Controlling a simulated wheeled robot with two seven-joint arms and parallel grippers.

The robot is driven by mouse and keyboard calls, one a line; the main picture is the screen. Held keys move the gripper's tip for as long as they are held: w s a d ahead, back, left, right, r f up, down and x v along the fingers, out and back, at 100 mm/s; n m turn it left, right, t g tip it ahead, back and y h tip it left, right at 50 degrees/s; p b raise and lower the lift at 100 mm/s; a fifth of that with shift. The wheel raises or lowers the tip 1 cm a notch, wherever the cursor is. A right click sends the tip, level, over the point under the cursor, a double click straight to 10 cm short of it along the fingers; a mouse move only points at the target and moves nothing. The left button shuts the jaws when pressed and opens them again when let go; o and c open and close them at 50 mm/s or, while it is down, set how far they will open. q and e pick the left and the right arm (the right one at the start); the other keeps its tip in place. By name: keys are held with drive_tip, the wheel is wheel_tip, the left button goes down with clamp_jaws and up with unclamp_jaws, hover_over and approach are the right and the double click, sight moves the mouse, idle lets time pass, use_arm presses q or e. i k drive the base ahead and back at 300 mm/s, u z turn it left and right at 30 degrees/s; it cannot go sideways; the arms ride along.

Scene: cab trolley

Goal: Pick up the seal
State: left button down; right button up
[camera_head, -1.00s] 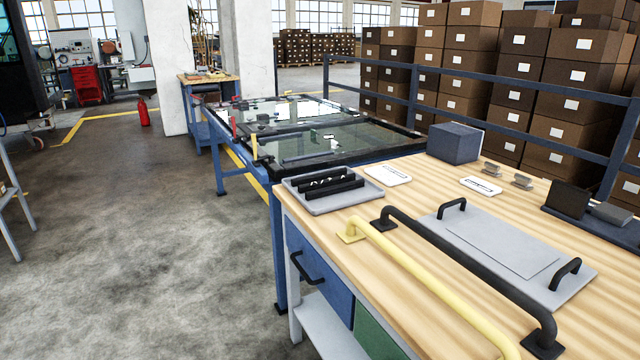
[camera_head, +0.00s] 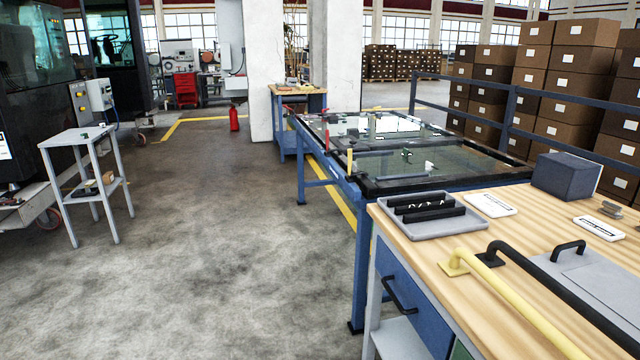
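I cannot tell for certain which thing is the seal. Black strips (camera_head: 428,210) lie side by side in a grey tray (camera_head: 408,227) at the near left corner of the wooden-topped workbench (camera_head: 440,258). Small white marks show between the strips. Neither of my grippers is in view.
A yellow bar handle (camera_head: 497,286), a black bar handle (camera_head: 560,292), white cards (camera_head: 490,205) and a dark box (camera_head: 566,177) are on the workbench. A blue-framed table with glass panels (camera_head: 405,162) stands behind it. A small grey stand (camera_head: 82,139) is at left. The floor between is clear.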

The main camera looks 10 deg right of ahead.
sight(429, 198)
drive_tip(key=u, duration=0.35)
drive_tip(key=i, duration=1.65)
drive_tip(key=z, duration=0.35)
